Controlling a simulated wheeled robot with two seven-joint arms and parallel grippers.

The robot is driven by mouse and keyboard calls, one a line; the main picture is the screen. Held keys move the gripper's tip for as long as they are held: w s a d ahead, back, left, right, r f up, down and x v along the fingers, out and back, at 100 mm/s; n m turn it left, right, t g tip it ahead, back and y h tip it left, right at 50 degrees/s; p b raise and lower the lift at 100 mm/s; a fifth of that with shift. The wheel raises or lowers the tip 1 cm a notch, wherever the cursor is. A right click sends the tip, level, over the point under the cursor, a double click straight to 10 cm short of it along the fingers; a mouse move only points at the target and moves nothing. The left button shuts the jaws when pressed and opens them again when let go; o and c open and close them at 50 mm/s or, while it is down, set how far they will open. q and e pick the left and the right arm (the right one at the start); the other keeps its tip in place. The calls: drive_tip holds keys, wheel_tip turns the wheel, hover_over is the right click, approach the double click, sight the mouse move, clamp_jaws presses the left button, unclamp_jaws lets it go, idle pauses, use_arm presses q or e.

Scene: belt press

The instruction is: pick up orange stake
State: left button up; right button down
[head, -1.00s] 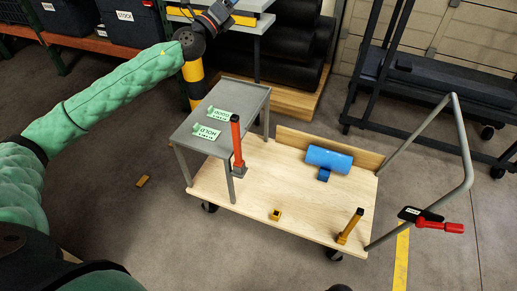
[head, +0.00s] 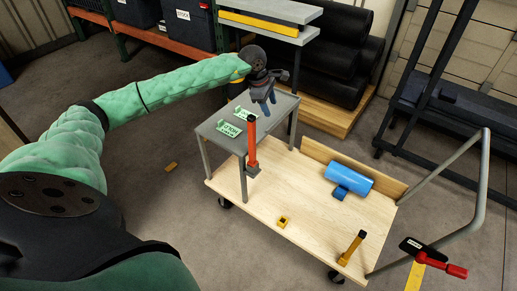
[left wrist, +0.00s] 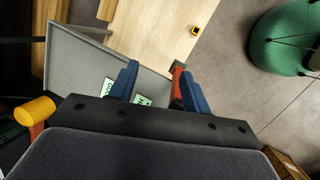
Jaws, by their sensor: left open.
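The orange stake (head: 252,145) stands upright at the front corner of the grey shelf on the cart. It has a black top and a dark bracket low down. My left gripper (head: 268,116) has blue fingers. It is over the shelf, just behind and right of the stake's top in the head view, open and empty. In the left wrist view the open fingers (left wrist: 157,72) point over the shelf. Part of the stake (left wrist: 177,75) shows by the right finger, which partly hides it. Whether they touch I cannot tell. My right gripper is not in view.
Green-white labelled cards (head: 229,129) lie on the grey shelf (head: 275,101). The wooden cart deck (head: 290,190) carries a blue cylinder (head: 349,177), a small yellow socket (head: 283,222) and a yellow stake (head: 351,248). A red-handled tool (head: 440,262) is at the right.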

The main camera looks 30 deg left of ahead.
sight(252, 124)
use_arm(q)
drive_tip(key=s+a+g+y, duration=0.1)
drive_tip(key=s+a, duration=0.1)
drive_tip(key=s+a+f+m+g+y, duration=0.1)
drive_tip(key=s+a, duration=0.1)
drive_tip(key=shift+m, duration=0.3)
drive_tip(key=shift+s+a+g, duration=0.15)
drive_tip(key=shift+s+g, duration=0.05)
drive_tip(key=shift+g, duration=0.1)
drive_tip(key=shift+f+m, duration=0.15)
drive_tip(key=shift+m, duration=0.35)
drive_tip(key=shift+f+p, duration=0.7)
drive_tip(key=shift+f, duration=0.5)
drive_tip(key=f+p, duration=0.2)
drive_tip(key=f, duration=0.1)
drive_tip(key=shift+a+f+p, duration=0.3)
drive_tip(key=shift+f+p, duration=0.05)
drive_tip(key=shift+p, duration=0.05)
drive_tip(key=shift+f, duration=0.7)
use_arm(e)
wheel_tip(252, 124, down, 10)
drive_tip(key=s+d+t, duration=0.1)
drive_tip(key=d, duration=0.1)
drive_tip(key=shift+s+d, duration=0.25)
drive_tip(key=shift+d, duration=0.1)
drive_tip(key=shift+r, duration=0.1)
use_arm(q)
clamp_jaws()
